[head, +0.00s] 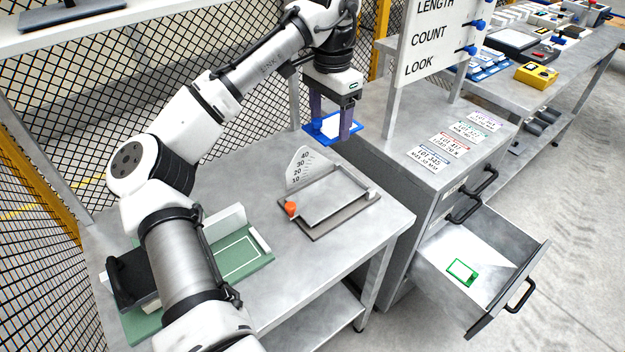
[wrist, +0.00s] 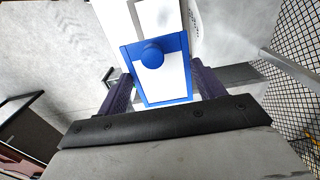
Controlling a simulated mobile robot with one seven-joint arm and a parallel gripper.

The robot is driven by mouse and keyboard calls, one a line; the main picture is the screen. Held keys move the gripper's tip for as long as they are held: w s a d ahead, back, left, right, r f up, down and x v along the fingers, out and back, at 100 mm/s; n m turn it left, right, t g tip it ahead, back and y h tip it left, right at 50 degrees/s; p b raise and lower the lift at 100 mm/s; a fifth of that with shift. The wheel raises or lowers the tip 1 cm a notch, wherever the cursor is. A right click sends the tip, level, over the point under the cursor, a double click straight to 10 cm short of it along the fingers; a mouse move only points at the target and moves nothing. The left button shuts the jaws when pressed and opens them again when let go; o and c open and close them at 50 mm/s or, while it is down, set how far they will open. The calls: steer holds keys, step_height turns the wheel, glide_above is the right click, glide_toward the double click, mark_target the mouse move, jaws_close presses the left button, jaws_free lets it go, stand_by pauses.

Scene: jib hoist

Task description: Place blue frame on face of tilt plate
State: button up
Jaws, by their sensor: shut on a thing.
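My gripper (head: 336,118) is shut on the blue frame (head: 318,128), a blue-bordered rectangle with a white middle. It is held in the air above the far side of the table. In the wrist view the blue frame (wrist: 186,40) sits between the two dark fingers, with a round blue knob on it. The tilt plate (head: 330,200) is a grey metal plate on a dark base, with an orange knob at its left and a white angle scale behind. The plate lies below the gripper, apart from the frame.
A green fixture (head: 240,255) stands on the table (head: 300,270) at left, partly behind my arm. The cabinet (head: 440,120) at right bears several labels and a sign (head: 435,40). Its open drawer (head: 500,255) holds a green frame (head: 461,272). Mesh fencing is behind.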

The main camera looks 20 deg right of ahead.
mark_target(325, 196)
steer(key=shift+w, duration=0.35)
steer(key=shift+w+f, duration=0.1)
steer(key=shift+f, duration=0.25)
step_height(325, 196, down, 19)
steer(key=shift+f, duration=0.1)
steer(key=shift+f, duration=0.15)
steer(key=o, duration=1)
steer(key=shift+c, duration=0.2)
step_height(325, 196, up, 12)
steer(key=shift+r, duration=0.2)
